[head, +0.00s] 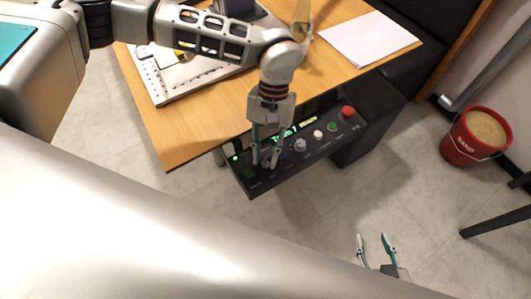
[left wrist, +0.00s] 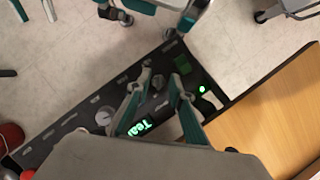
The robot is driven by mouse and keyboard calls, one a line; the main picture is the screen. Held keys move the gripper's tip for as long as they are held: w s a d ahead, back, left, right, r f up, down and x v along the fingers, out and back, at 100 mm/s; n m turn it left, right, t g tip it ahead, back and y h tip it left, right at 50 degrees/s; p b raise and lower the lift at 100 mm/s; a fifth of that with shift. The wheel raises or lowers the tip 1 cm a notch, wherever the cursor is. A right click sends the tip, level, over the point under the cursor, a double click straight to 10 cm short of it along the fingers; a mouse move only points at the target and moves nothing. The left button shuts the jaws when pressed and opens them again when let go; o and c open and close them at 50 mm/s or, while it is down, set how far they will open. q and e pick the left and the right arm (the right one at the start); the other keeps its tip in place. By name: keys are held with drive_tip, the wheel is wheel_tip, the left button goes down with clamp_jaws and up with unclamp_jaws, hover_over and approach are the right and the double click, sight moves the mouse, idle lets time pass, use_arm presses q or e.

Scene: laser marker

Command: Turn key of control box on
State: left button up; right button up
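The black control box (head: 322,143) hangs at the front edge of the wooden table. It carries a lit green display, a red button (head: 347,111), a green button, a white button and a grey knob (head: 299,145). My left gripper (head: 267,163) points down at the left part of its panel. In the left wrist view, its fingers (left wrist: 164,72) are apart, with a small dark knob or key switch (left wrist: 158,82) between them. Contact and the key itself cannot be made out. The green display (left wrist: 140,127) is lit. My right gripper (head: 376,240) is open and empty above the floor, away from the box.
The wooden table (head: 205,118) holds a grey perforated plate (head: 165,82) and white paper (head: 367,38). A red bucket of sand (head: 476,137) stands on the floor at right. Dark legs (head: 497,221) show at the right edge. The floor before the box is clear.

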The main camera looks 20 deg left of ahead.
use_arm(q)
drive_tip(key=v, duration=1.2)
drive_tip(key=shift+s, duration=0.15)
